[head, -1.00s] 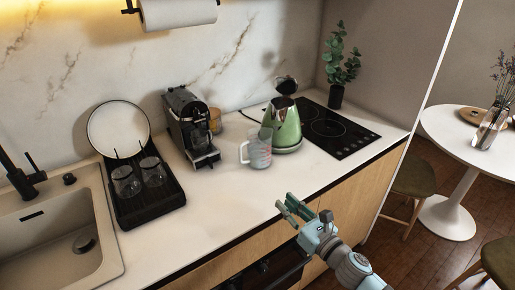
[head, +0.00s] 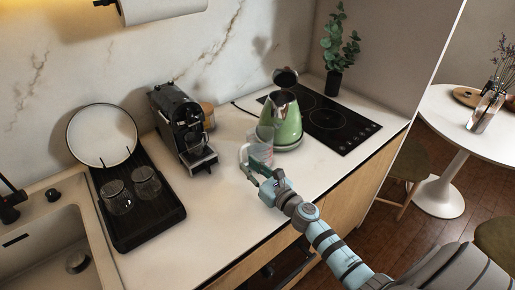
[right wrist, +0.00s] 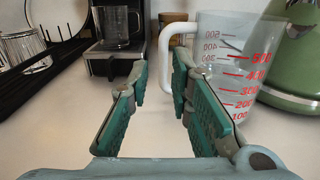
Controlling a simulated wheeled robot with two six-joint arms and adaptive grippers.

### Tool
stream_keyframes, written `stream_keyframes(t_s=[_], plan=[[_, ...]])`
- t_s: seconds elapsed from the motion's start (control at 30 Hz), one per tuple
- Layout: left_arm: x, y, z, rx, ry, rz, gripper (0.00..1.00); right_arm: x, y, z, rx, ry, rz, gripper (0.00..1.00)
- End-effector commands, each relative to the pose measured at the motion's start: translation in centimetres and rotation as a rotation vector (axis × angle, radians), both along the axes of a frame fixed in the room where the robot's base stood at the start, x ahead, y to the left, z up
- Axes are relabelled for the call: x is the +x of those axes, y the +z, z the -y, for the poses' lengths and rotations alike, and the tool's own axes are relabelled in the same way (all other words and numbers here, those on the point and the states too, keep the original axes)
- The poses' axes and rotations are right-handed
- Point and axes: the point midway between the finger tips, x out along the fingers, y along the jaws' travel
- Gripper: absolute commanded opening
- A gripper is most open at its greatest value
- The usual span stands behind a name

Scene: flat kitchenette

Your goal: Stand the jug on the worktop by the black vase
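The jug (head: 262,153) is a clear measuring jug with red marks and a pale handle. It stands upright on the worktop (head: 225,232) in front of the green kettle. In the right wrist view the jug (right wrist: 238,70) is at the right, its handle turned left. My right gripper (head: 256,171) is open at the jug's near side and partly covers it. Its open fingers (right wrist: 161,78) point forward, with the handle just beyond and between them; I cannot tell whether they touch it. The black vase (head: 333,83) holds a green plant at the back right, beside the hob. My left gripper is out of view.
The green kettle (head: 287,124), lid raised, stands close behind the jug. The black hob (head: 328,118) lies right of it. A coffee machine (head: 184,125) and black drying rack (head: 150,218) with glasses are left. The front worktop is clear.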

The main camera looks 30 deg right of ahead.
Motion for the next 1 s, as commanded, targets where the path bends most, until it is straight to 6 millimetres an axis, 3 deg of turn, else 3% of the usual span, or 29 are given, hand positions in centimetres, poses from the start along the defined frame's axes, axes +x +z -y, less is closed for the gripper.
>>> stream_keyframes(t_s=[0.33,0.53,0.67,1.0], plan=[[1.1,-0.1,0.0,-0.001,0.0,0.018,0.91,5.5,0.1,-0.6,0.0,0.003,0.0,0.2],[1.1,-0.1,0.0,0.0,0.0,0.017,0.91,5.6,0.2,-0.7,-0.001,0.004,0.0,0.18],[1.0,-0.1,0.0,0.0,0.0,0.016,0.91,5.6,0.1,-0.7,-0.001,0.004,0.0,0.0],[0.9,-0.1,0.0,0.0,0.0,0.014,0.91,5.6,0.2,-0.7,-0.002,0.004,0.001,0.0]])
